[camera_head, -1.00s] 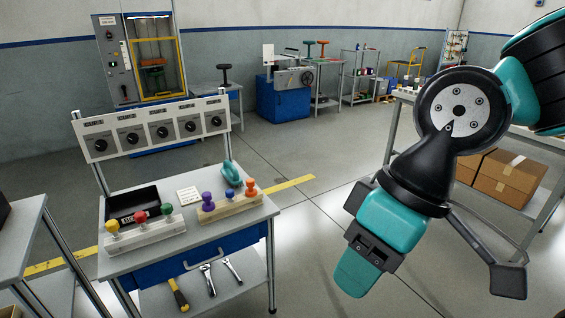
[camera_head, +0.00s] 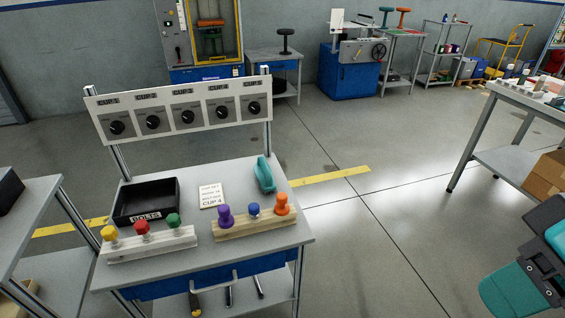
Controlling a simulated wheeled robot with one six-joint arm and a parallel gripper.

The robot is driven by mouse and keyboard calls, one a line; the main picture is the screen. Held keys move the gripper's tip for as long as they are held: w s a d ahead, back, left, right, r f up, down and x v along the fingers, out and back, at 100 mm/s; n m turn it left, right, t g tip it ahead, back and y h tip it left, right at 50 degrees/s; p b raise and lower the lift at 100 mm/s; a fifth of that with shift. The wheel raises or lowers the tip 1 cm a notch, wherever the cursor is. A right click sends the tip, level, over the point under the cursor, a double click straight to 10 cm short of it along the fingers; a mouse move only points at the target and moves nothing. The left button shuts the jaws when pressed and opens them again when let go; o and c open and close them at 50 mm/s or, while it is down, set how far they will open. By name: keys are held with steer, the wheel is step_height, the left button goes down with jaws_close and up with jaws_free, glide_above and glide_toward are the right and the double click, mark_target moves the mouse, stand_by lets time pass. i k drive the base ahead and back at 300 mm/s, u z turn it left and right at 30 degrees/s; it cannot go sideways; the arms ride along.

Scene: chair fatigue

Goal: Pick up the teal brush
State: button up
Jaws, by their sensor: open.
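The teal brush (camera_head: 264,174) lies on the grey top of the small workbench (camera_head: 278,236), toward its back right. It is behind the wooden block with the purple, blue and orange knobs, and its far side is hidden. My gripper (camera_head: 522,284) shows only in part at the lower right edge, cut off by the frame. It is well to the right of the workbench and apart from the brush, with nothing seen in it.
A black bolts tray (camera_head: 146,201), a note card (camera_head: 211,195), a wooden knob block (camera_head: 256,226) and a pale knob block (camera_head: 150,244) share the bench top. A dial panel (camera_head: 185,113) rises behind. Open floor (camera_head: 375,245) lies right of the bench; another table (camera_head: 519,103) stands farther right.

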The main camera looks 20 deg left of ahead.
mark_target(264, 172)
steer(key=u, duration=0.3)
steer(key=i, duration=0.75)
steer(key=u, duration=0.85)
steer(key=i, duration=0.35)
steer(key=u, duration=0.4)
